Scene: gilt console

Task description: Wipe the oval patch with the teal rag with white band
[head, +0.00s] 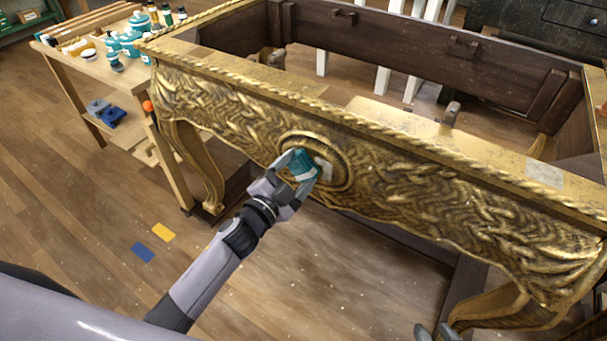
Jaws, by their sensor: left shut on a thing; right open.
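The gilt console (410,175) has a carved front with an oval patch (343,168) ringed by a raised rim. My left gripper (300,170) is shut on the teal rag (304,160), in front of the left part of the oval. A pale area shows inside the oval just right of the rag. The rag and fingers hide part of the oval, and I cannot tell whether the rag presses on it. My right gripper (435,332) shows only its fingertips at the bottom edge, open, low near the console's right leg.
A wooden bench (130,77) with teal pots and bottles stands at the left. Blue items (110,115) sit on its lower shelf. A yellow card (162,232) and a blue card (142,252) lie on the floor. The console's top is open, showing its dark inside.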

